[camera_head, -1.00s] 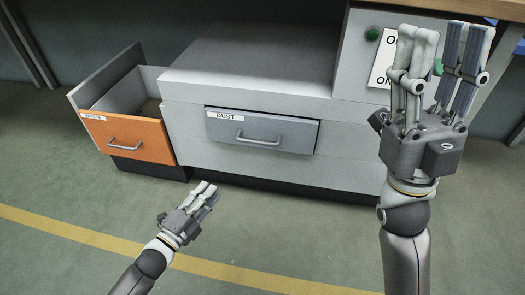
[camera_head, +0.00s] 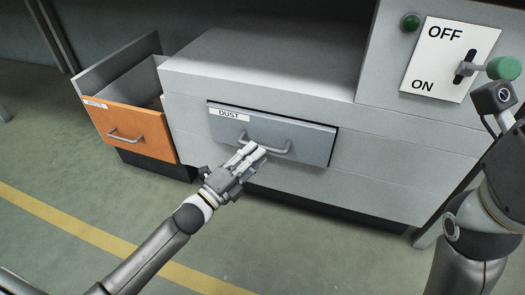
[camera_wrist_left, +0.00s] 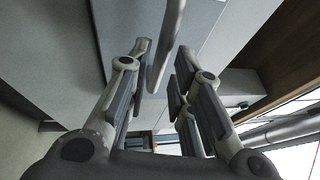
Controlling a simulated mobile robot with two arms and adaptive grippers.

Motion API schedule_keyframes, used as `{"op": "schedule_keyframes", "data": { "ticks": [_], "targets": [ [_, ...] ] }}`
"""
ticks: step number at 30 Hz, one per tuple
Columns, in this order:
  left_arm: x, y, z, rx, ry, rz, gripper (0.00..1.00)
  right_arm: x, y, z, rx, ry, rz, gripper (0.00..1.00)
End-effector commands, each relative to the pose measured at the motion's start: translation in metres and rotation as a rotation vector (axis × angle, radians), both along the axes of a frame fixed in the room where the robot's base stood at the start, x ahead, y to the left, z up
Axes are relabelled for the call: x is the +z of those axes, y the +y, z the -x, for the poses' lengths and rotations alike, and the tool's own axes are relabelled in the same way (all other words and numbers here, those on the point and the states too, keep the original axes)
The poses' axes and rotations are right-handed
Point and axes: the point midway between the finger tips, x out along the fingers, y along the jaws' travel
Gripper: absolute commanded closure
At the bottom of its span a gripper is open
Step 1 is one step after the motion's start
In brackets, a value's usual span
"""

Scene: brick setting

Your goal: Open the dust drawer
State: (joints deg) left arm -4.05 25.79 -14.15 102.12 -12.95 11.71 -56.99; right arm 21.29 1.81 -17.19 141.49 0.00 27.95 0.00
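The dust drawer (camera_head: 305,138) has a grey front with a "DUST" label and sits in the grey cabinet; a dark edge shows along its right side. Its curved metal handle (camera_head: 284,150) is partly covered by my left gripper (camera_head: 252,152) in the head view. In the left wrist view, the handle bar (camera_wrist_left: 168,40) runs between the fingers of my left gripper (camera_wrist_left: 163,58), which are apart with gaps on both sides. My right gripper (camera_head: 497,97) is at the right edge, with its fingers not clearly visible.
An orange drawer (camera_head: 135,132) stands pulled out at the left, beside the cabinet (camera_head: 265,60). Floor in front is clear.

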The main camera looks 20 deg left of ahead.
Motion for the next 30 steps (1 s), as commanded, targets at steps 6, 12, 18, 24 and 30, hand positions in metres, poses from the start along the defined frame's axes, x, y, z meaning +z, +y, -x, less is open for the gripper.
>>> {"op": "schedule_keyframes", "data": {
  "ticks": [6, 12, 18, 24, 30],
  "targets": [
    [0.003, -0.011, -0.024, 0.0, -0.001, 0.0, 0.79, 0.002, 0.001, 0.009, -0.001, -0.036, 0.002, 0.6],
    [0.006, -0.015, -0.033, 0.0, 0.002, -0.001, 0.79, 0.005, 0.001, 0.012, -0.003, -0.046, 0.004, 0.6],
    [0.006, -0.015, -0.033, 0.0, 0.002, -0.001, 0.79, 0.005, 0.001, 0.012, -0.003, -0.047, 0.003, 0.6],
    [0.006, -0.015, -0.033, 0.0, 0.002, -0.001, 0.94, 0.005, 0.001, 0.012, -0.003, -0.046, 0.004, 0.6],
    [0.006, -0.015, -0.033, 0.0, 0.002, -0.001, 1.0, 0.005, 0.001, 0.012, -0.003, -0.046, 0.004, 0.6]
  ]
}}
